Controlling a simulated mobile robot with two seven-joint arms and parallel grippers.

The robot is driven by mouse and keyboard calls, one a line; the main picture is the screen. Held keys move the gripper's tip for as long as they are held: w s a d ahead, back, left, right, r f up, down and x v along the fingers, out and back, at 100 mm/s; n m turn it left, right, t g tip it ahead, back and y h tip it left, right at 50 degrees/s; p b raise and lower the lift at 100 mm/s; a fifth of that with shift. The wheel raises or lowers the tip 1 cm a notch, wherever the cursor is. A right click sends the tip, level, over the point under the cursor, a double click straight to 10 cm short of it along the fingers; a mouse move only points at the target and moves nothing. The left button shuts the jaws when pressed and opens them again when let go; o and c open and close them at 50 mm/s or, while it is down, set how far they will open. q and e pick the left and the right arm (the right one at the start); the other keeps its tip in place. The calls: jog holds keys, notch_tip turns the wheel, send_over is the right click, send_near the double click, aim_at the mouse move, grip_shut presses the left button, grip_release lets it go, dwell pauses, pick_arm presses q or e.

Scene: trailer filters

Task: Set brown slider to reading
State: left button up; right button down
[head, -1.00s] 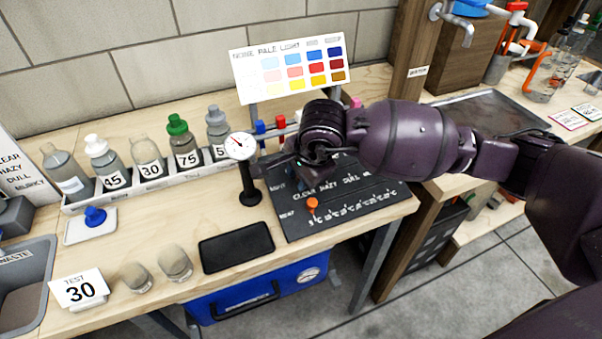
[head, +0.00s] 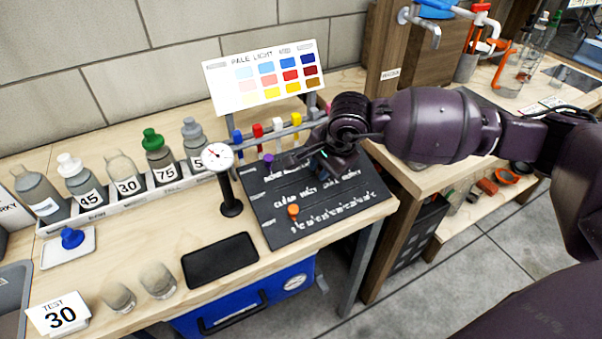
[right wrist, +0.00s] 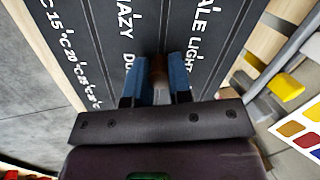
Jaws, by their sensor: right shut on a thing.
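My right gripper (head: 322,160) reaches over the dark slider board (head: 376,192) from the right. In the right wrist view its blue fingers (right wrist: 160,85) are shut on the brown slider (right wrist: 159,70). The slider sits in a slot beside the HAZY and DULL words, roughly level with DULL, most of which the gripper hides. Its exact reading cannot be told. The gripper hides the brown slider in the head view. An orange slider (head: 293,210) stands by the temperature row. A purple slider (head: 268,160) stands near the board's upper left. My left gripper is not in view.
A dial gauge (head: 220,156) stands left of the board. A colour chart (head: 265,75) and a rail with coloured taps (head: 277,126) rise behind it. Several bottles (head: 160,160) stand in a rack. A black tray (head: 220,260) lies in front, near two small glasses (head: 158,280).

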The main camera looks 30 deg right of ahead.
jog(key=shift+d, duration=0.65)
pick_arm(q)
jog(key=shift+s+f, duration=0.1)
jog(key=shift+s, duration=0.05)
pick_arm(e)
jog(key=c, duration=1)
grip_release()
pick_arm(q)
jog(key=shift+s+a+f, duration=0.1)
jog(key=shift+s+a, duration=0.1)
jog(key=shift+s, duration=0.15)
